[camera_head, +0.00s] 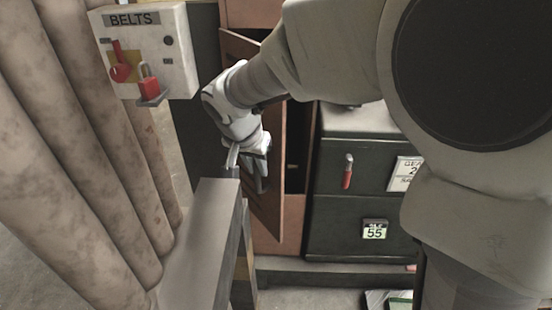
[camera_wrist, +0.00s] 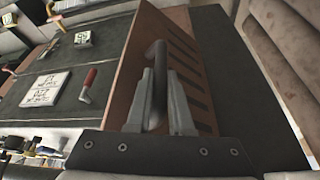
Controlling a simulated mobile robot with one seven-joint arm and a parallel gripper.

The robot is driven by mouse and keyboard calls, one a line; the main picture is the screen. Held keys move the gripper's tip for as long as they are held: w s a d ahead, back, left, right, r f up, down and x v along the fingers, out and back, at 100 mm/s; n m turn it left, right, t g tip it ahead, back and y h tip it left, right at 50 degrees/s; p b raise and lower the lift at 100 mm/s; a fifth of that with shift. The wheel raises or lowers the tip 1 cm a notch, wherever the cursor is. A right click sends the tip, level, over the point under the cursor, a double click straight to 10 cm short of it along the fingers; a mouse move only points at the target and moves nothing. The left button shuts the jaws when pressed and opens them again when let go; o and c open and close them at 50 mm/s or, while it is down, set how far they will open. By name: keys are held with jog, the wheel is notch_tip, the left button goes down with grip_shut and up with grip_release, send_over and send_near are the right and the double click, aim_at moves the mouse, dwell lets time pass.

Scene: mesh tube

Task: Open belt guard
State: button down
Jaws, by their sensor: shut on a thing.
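The belt guard (camera_head: 268,212) is a brown hinged panel, standing ajar with a dark gap along its right side in the head view. In the wrist view its slotted face (camera_wrist: 193,62) shows, with a grey bar handle (camera_wrist: 158,50) on it. My gripper (camera_wrist: 159,88) is shut on this handle, one finger on each side. In the head view my gripper (camera_head: 257,165) is at the panel's front face, and my wrist hides part of the panel and the handle.
A grey rail (camera_head: 200,235) stands close to my gripper at the front left. Thick tan tubes (camera_head: 85,140) fill the left side. A BELTS switch box (camera_head: 150,50) with a red padlock is at upper left. A dark cabinet (camera_head: 335,225) with a red-handled lever (camera_head: 347,172) stands right of the guard.

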jog(key=s+a+m+g+h+p, duration=0.1)
jog(key=a+m+h+p, duration=0.1)
jog(key=a+m, duration=0.6)
jog(key=shift+s+a+g+h+p, duration=0.35)
jog(key=shift+a+p, duration=0.25)
jog(key=shift+a, duration=2.3)
jog(key=c, duration=0.8)
grip_release()
jog(key=p+v, duration=0.5)
jog(key=v, duration=1.2)
jog(key=shift+r, duration=0.3)
